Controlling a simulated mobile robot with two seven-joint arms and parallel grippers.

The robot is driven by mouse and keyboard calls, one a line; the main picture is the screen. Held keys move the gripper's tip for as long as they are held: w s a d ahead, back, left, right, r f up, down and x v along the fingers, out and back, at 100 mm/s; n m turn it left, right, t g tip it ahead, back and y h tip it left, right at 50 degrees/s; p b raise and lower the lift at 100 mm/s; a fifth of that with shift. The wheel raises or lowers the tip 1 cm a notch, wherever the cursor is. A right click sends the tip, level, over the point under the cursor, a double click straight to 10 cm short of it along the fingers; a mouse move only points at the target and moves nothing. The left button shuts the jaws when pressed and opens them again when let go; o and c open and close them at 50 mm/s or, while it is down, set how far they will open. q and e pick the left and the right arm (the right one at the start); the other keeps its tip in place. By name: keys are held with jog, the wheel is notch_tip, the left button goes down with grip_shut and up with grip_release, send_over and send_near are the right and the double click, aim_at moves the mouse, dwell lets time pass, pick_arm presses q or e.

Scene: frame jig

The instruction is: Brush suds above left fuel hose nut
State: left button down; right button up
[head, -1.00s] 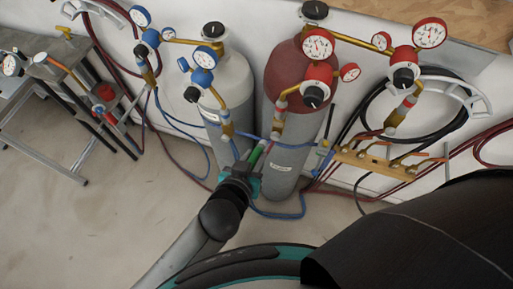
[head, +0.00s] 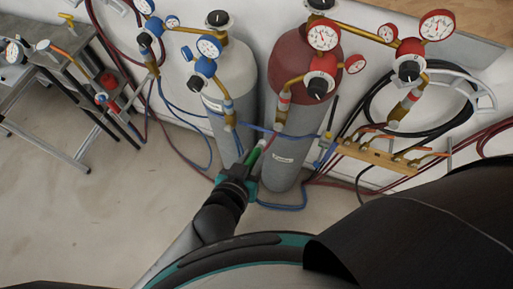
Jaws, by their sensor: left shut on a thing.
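The maroon fuel cylinder (head: 289,75) stands against the wall with red-gauged regulators at its top. Its left outlet runs down as a brass stem to the left fuel hose nut (head: 280,119), with a red-banded fitting above it. A red hose hangs below the nut. My left gripper (head: 246,173) is in front of the cylinders, below the nut, and is shut on a green-handled brush (head: 253,156). The brush tilts up and right toward the hose under the nut. Its bristles are too small to make out, and I cannot tell whether it touches anything. My right gripper is not in view.
A grey cylinder (head: 235,72) with blue-gauged regulators stands to the left. Blue and red hoses hang around both cylinders. A brass manifold (head: 375,158) and a coiled black hose (head: 372,105) are at the right. A metal bench (head: 40,100) stands far left. The floor at left is clear.

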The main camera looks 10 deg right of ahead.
aim_at(257, 150)
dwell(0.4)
pick_arm(q)
jog(key=shift+w+d, duration=0.7)
jog(key=shift+w, duration=0.35)
jog(key=shift+w+d, duration=0.7)
jog(key=shift+w, duration=0.3)
jog(key=shift+w+d, duration=0.7)
jog(key=shift+w, duration=0.35)
jog(key=shift+w+d, duration=0.45)
jog(key=shift+w, duration=0.2)
jog(key=shift+s+a, duration=0.55)
jog(key=shift+s, duration=0.3)
jog(key=shift+s+a, duration=0.6)
jog(key=shift+s, duration=0.2)
jog(key=shift+s+a, duration=0.55)
jog(key=shift+s, duration=0.3)
